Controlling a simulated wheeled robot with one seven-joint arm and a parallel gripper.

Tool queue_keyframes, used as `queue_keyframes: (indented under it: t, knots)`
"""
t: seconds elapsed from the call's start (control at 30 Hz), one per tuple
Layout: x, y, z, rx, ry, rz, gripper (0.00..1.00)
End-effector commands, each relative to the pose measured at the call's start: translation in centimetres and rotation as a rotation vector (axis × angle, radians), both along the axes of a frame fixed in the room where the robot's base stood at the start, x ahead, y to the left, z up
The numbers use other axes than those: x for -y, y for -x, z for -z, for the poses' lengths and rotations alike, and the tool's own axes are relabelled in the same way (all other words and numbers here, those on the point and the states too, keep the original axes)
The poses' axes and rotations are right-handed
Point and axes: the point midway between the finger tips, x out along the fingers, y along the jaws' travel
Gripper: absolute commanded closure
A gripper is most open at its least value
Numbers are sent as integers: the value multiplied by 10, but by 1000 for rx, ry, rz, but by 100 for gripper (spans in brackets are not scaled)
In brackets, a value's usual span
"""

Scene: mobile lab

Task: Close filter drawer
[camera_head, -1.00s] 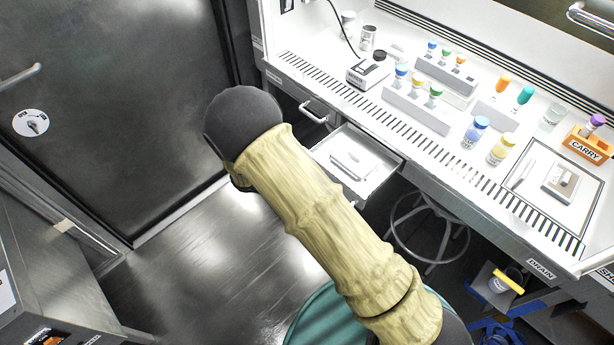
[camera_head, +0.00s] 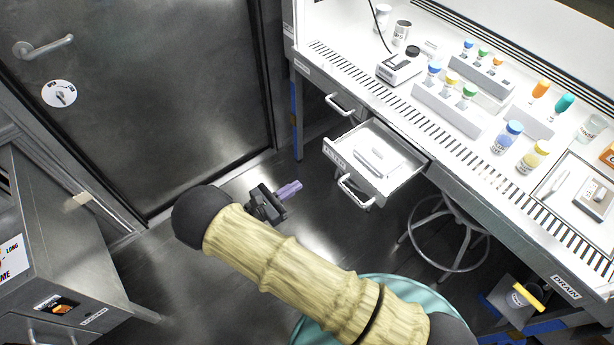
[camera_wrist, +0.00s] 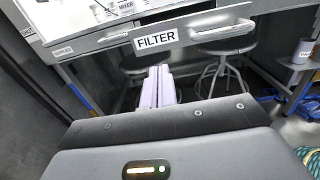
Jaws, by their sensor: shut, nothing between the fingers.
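The filter drawer (camera_head: 345,160) hangs open below the white bench in the head view, with flat white packs lying in it. Its front with the FILTER label (camera_wrist: 157,39) and its bar handle (camera_wrist: 222,31) show in the wrist view; the handle is also in the head view (camera_head: 356,192). My gripper (camera_head: 290,189) is shut and empty, to the left of the drawer front and apart from it. In the wrist view its pale purple fingers (camera_wrist: 158,86) lie together, pointing toward the drawer front, just below the label in the picture.
A second drawer handle (camera_head: 340,105) sits left of the open drawer. A round stool (camera_head: 445,240) stands under the bench to the right. The bench top carries vial racks (camera_head: 445,112). A cabinet (camera_head: 50,250) is at the left; floor between is clear.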

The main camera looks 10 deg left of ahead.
Motion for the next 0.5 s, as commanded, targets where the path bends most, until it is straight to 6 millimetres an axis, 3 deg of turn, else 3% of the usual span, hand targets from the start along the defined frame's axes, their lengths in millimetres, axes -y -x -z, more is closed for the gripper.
queue_keyframes:
  t: [0.5]
  knots:
    - [54, -68, -1, -1, 1, 4, 100]
